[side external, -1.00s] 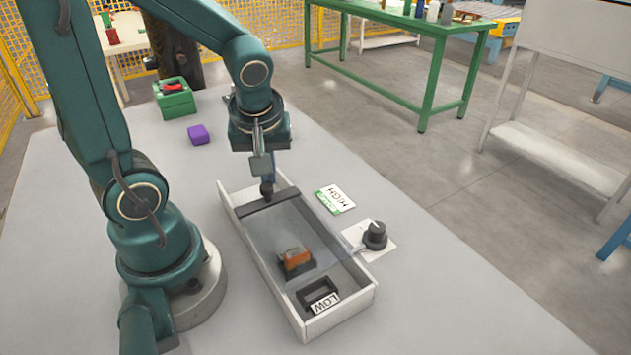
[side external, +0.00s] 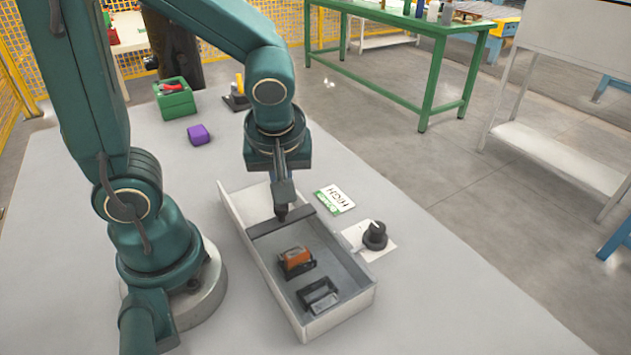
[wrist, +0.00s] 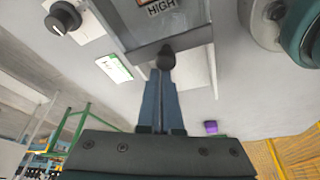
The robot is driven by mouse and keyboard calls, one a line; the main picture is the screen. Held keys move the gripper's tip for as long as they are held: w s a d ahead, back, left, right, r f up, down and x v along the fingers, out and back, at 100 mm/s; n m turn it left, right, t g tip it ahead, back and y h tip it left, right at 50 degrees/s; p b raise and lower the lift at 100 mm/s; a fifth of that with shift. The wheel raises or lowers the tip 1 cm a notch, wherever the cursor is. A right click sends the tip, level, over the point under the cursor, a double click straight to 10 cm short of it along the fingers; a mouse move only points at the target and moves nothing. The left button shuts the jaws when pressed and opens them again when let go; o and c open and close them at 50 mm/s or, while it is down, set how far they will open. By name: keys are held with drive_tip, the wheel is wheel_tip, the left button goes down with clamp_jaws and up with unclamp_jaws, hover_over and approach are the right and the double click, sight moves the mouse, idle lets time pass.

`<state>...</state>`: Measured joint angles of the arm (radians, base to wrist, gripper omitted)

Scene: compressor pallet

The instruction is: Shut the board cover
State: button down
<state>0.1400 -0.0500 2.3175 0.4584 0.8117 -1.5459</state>
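A long grey open-topped box (side external: 352,305) lies on the table and also fills the top of the wrist view (wrist: 135,22). The board cover's dark cross bar (side external: 283,222) spans the box toward its far end; a clear panel is hard to make out. A dark knob (wrist: 165,57) stands on the bar. My gripper (side external: 283,207) is above the bar; in the wrist view its blue fingers (wrist: 165,75) are close together with the knob at their tips. Inside the box are an orange part (side external: 295,258) and a dark frame with a grey block (side external: 320,297).
A purple block (side external: 198,134), a green bin (side external: 174,98) and a dark stand with a yellow part (side external: 238,94) are farther back. The table's front right is clear.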

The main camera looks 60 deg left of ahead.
drive_tip(key=shift+d, duration=0.1)
wheel_tip(320, 180, up, 10)
drive_tip(key=a, duration=0.1)
drive_tip(key=s+d+f+m+t+h, duration=0.2)
drive_tip(key=d+m, duration=0.3)
drive_tip(key=m, duration=0.7)
drive_tip(key=shift+s+d+f+m+t+h, duration=0.3)
drive_tip(key=shift+s+t+h, duration=0.3)
drive_tip(key=shift+t+h, duration=0.25)
idle(0.5)
